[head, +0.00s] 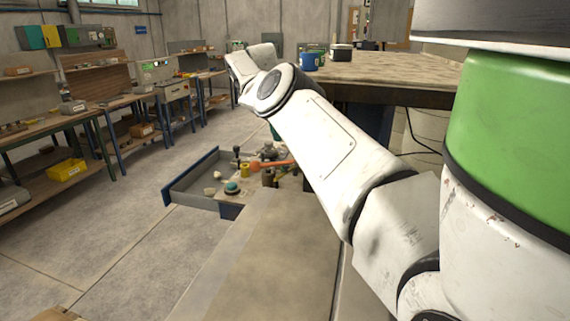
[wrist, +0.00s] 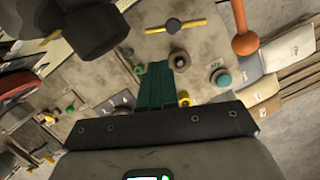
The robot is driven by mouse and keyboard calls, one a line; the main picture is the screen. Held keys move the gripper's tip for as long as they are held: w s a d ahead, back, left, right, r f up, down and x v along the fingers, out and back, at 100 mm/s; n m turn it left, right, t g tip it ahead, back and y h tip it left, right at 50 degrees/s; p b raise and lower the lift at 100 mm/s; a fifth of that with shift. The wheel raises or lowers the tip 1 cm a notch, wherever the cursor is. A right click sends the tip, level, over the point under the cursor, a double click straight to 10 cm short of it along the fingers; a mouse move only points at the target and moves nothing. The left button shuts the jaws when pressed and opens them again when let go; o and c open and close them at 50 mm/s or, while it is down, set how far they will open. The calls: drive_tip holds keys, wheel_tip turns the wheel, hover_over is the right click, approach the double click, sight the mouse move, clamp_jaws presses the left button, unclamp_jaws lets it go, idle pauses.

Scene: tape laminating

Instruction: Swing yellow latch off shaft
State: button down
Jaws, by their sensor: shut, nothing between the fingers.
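In the wrist view a yellow bar (wrist: 190,23) with a dark round hub in its middle sits over the bench panel at the top. It looks like the latch, and I cannot make out the shaft under the hub. My gripper (wrist: 156,68), with green fingers, is shut and empty. Its tips appear below the bar in the picture, apart from it, near a brown ring-shaped part (wrist: 179,60). I cannot tell their height above the panel. In the head view my arm hides part of the work area, and the latch is not clear there.
An orange lever with a ball end (wrist: 245,43) stands right of the bar. A teal button (wrist: 222,78) and a small yellow part (wrist: 184,98) are close to the fingers. The blue-edged work tray (head: 190,178) is left of my arm, with a wooden table (head: 385,68) behind.

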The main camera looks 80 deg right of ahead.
drive_tip(key=shift+p+x, duration=0.45)
drive_tip(key=shift+x, duration=4.45)
